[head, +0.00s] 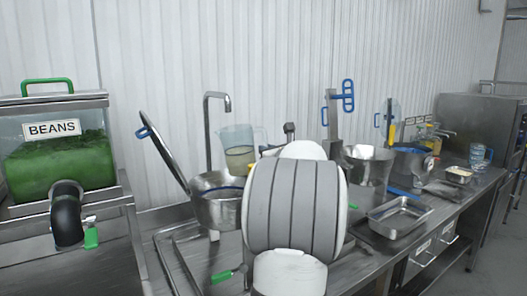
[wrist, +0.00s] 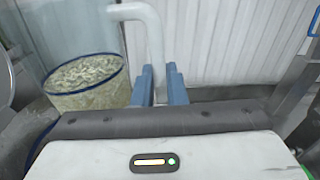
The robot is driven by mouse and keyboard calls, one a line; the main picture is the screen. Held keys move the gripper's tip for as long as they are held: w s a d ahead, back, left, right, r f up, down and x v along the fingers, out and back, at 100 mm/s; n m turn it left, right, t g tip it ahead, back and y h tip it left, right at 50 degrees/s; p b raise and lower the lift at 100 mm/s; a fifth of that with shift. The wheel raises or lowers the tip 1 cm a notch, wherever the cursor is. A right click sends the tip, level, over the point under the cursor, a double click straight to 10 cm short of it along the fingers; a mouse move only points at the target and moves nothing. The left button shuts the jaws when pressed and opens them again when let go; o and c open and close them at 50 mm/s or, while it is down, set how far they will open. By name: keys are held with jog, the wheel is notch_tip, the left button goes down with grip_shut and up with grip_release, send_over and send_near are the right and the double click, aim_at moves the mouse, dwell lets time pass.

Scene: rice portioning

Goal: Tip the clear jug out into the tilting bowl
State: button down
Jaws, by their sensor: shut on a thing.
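The clear jug (head: 238,141) is upright above the tilting bowl, with pale, grain-like contents in its lower part. In the wrist view the jug (wrist: 88,98) is at the left, its contents showing through the clear wall. My gripper (wrist: 162,82) is shut on the jug's pale handle, which comes down between the two blue fingers. In the head view my arm hides the gripper. The tilting bowl (head: 212,211) is a steel bowl below the jug, its right side hidden by my arm. Its round lid (head: 168,160) stands raised at the left.
A steel tap (head: 208,140) rises behind the bowl. A bean hopper (head: 60,150) with a black spout stands at the left. To the right are a steel pot (head: 368,168), a shallow steel tray (head: 400,215) and a blue-tinted jug (head: 480,156). A ribbed wall closes the back.

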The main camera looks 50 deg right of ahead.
jog(key=shift+s+d+r+n+g+p, duration=0.65)
jog(key=shift+r+n+p, duration=2.75)
jog(key=shift+r+p, duration=1.4)
jog(key=w+a+r+n+g+h+p, duration=0.1)
jog(key=w+a+r+n+p, duration=0.1)
jog(key=a+r+n, duration=0.1)
jog(key=w+a+r+n+g+h+p, duration=0.1)
jog(key=w+a+r+n+p, duration=0.1)
jog(key=r, duration=0.5)
jog(key=shift+a+r+n, duration=0.2)
jog(key=shift+a+n, duration=0.4)
jog(key=shift+n, duration=0.8)
